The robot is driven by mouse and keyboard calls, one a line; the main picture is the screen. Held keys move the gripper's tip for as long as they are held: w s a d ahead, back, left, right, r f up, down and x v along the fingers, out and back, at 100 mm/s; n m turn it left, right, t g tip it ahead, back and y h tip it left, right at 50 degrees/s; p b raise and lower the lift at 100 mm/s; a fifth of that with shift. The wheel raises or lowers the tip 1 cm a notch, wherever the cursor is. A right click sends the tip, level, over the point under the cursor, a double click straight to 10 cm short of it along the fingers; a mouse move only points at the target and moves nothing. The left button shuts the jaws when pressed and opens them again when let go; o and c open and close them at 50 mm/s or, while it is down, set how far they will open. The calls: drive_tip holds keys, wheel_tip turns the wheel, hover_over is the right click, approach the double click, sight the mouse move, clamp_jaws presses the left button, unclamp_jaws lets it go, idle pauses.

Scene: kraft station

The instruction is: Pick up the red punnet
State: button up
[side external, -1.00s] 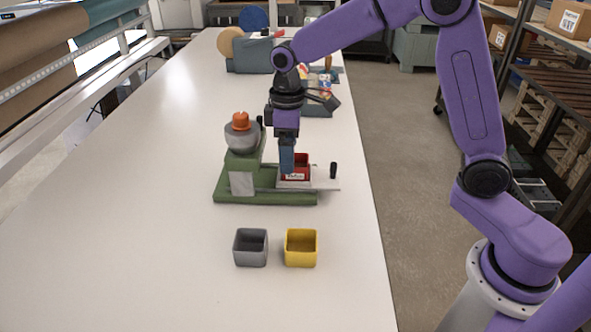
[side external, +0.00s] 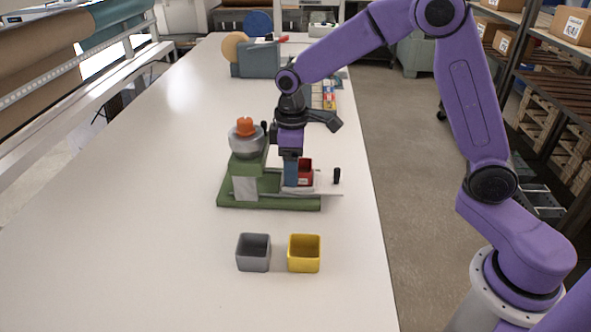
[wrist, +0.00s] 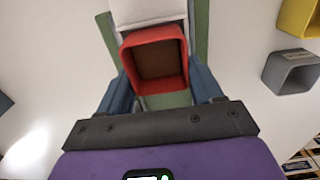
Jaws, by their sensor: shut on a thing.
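The red punnet (side external: 306,180) sits on the pale platform of a green machine (side external: 268,203) in the side external view. It is open-topped, and its inside looks brown and empty in the wrist view (wrist: 157,33). My gripper (side external: 291,185) points down at the punnet, and its near blue finger hides the punnet's left part. In the wrist view, my gripper's blue fingers (wrist: 160,88) stand on either side of the punnet and are shut on it. The punnet looks upright and still at platform level; whether its base touches the platform is hidden.
A grey bin (side external: 254,253) and a yellow bin (side external: 305,254) stand in front of the machine. An orange-topped grey bowl part (side external: 246,137) rises on the machine's left. A black knob (side external: 337,176) stands at the platform's right. The table's left side is clear.

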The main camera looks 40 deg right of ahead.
sight(307, 186)
drive_tip(key=shift+r, duration=0.45)
wheel_tip(307, 186, up, 2)
drive_tip(key=shift+r, duration=0.1)
drive_tip(key=s+d+r, duration=0.3)
drive_tip(key=s+r, duration=0.7)
drive_tip(key=s, duration=0.3)
drive_tip(key=shift+s+a+f, duration=1.5)
drive_tip(key=shift+a+f, duration=0.05)
drive_tip(key=shift+f, duration=1)
drive_tip(key=shift+s+a+f, duration=1.5)
drive_tip(key=shift+f, duration=1)
drive_tip(key=shift+s+a+f, duration=1.5)
drive_tip(key=shift+a+f, duration=0.05)
drive_tip(key=shift+f, duration=1)
drive_tip(key=shift+f, duration=0.75)
